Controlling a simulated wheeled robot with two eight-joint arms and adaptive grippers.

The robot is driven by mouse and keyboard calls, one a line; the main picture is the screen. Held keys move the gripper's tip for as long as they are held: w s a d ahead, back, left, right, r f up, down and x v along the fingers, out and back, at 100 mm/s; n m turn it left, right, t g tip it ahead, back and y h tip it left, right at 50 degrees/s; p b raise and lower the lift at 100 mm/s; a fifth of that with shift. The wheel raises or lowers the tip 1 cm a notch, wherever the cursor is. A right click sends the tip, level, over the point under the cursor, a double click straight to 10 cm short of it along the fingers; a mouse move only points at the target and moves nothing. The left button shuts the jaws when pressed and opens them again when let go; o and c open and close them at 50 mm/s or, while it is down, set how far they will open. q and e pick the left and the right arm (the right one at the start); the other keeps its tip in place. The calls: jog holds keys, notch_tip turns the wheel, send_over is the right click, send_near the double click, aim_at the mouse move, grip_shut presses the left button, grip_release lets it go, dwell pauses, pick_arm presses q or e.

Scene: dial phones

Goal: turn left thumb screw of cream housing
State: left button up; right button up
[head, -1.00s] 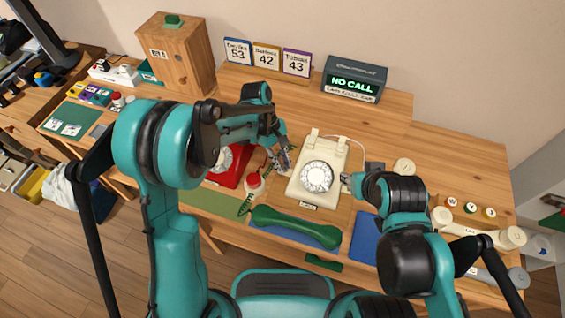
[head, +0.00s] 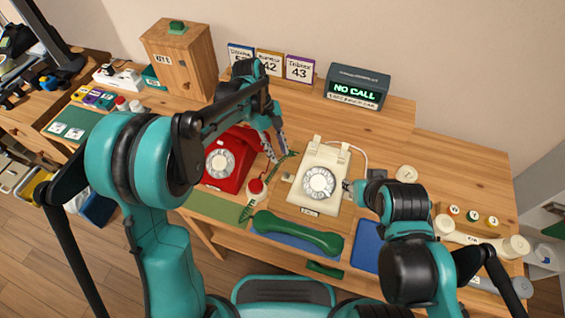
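The cream housing (head: 328,160) is a dial phone body with a white dial (head: 318,183), standing in the middle of the desk. A small grey thumb screw (head: 288,177) shows at its left side. My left gripper (head: 276,147) is above the desk between the red phone and the cream housing, apart from the housing; its fingers point down and look spread, with nothing visible between them. My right gripper (head: 350,187) is at the housing's right side, close to or touching it. Its fingertips are small and partly hidden by my arm, so their opening is unclear.
A red dial phone (head: 232,160) stands left of the cream housing. A green handset (head: 298,234) lies in front, and a cream handset (head: 482,238) at right. A "NO CALL" display (head: 358,88) stands behind.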

aim_at(286, 173)
pick_arm(q)
jog(key=v, duration=0.4)
jog(key=shift+o, duration=1.4)
jog(key=s+d+f+n, duration=0.1)
jog(key=f+n, duration=0.1)
jog(key=f, duration=0.1)
jog(key=s+d+f+n+t, duration=0.1)
jog(key=f+n, duration=0.1)
jog(key=f, duration=0.2)
jog(key=s+d+f+n+t+h, duration=0.1)
jog(key=f+n, duration=0.1)
jog(key=f, duration=0.2)
jog(key=shift+s+d, duration=0.15)
jog(key=shift+s, duration=0.1)
jog(key=shift+c, duration=0.2)
grip_shut()
